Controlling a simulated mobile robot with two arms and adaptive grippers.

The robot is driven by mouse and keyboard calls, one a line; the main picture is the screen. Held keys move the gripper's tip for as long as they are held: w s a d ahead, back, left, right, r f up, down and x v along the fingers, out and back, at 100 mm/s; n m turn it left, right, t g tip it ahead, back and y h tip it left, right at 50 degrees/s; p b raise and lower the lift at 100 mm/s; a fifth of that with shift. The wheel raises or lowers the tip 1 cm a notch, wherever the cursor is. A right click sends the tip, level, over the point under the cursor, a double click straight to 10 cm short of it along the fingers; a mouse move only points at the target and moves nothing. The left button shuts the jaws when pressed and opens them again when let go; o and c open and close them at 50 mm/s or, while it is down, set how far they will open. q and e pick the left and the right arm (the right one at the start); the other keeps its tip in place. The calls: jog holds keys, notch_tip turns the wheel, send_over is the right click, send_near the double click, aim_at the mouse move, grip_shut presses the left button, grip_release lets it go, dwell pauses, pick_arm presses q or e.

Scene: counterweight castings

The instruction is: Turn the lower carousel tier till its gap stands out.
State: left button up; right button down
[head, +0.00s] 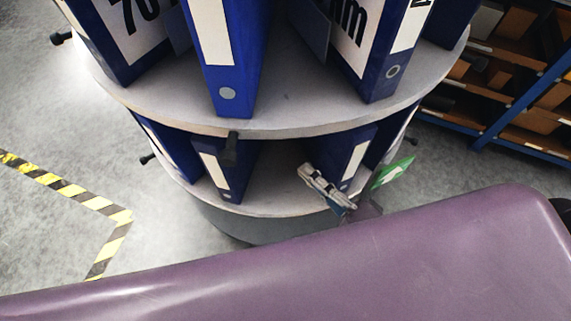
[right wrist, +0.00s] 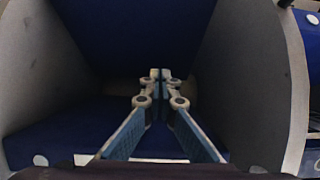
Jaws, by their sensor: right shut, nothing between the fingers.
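The carousel has a grey upper tier (head: 290,118) and a grey lower tier (head: 275,200), both holding blue binders. In the head view, the lower tier has an empty space at its front between a left binder (head: 223,172) and a right binder (head: 352,160). My right gripper (head: 308,174) is shut and empty at the right part of this space, close to the right binder; contact is unclear. In the right wrist view, its closed fingertips (right wrist: 160,76) point inward between blue surfaces, with grey surfaces on both sides. My left gripper is not in view.
Black knobs stick out from the tiers, one at the front (head: 231,150) and one low at the left (head: 147,158). A green plate (head: 393,172) stands right of my gripper. Shelving (head: 510,95) is at the right. Floor at left is clear, with striped tape (head: 90,200).

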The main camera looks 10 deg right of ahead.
jog(key=a, duration=0.1)
jog(key=w+a, duration=0.1)
jog(key=a, duration=0.1)
jog(key=w+a, duration=0.1)
jog(key=shift+w+a+p, duration=0.25)
jog(key=shift+a+p, duration=0.1)
jog(key=shift+p, duration=0.05)
jog(key=w+a+p, duration=0.1)
jog(key=w+a, duration=0.1)
jog(key=a, duration=0.6)
jog(key=shift+w+a, duration=0.2)
jog(key=shift+a, duration=0.15)
jog(key=shift+d+p, duration=0.1)
jog(key=shift+p, duration=0.2)
